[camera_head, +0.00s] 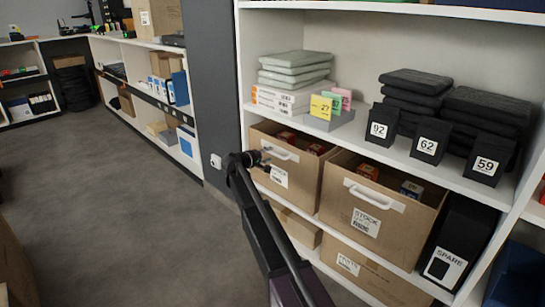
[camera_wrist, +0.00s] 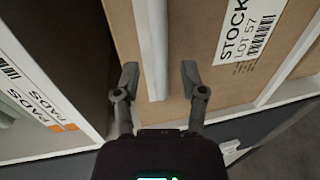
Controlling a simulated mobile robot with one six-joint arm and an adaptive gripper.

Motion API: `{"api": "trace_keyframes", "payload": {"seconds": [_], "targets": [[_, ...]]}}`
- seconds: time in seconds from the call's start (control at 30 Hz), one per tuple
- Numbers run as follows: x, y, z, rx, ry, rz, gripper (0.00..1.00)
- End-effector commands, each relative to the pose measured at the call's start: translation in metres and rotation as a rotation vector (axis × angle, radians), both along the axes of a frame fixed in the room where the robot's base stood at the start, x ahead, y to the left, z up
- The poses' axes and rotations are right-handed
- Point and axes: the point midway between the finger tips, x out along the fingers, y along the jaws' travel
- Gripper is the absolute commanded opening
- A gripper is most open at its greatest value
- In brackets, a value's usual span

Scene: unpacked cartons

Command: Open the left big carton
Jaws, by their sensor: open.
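The left big carton (camera_head: 296,189) is a brown box on the middle shelf, with a white bar handle (camera_head: 281,149) and a label on its front. My gripper (camera_head: 262,159) is at the left end of this handle. In the wrist view the carton front (camera_wrist: 200,20) appears turned sideways, its label reading STOCK LOT 57. The white handle (camera_wrist: 152,45) runs between the two fingers of my gripper (camera_wrist: 160,78). The fingers are open, one on each side of the bar; whether they touch it I cannot tell.
A similar right carton (camera_head: 352,217) stands beside it, and a black SPARE box (camera_head: 470,232) farther right. The shelf above holds black boxes numbered 92, 62 and 59 and stacked pads (camera_head: 296,68). Smaller cartons (camera_head: 352,262) sit below.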

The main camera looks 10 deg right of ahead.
Motion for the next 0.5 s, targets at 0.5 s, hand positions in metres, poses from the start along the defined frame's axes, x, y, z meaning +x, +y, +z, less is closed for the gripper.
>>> {"api": "trace_keyframes", "payload": {"seconds": [0.5], "targets": [[0.019, -0.025, -0.007, 0.000, 0.001, 0.001, 0.54]]}}
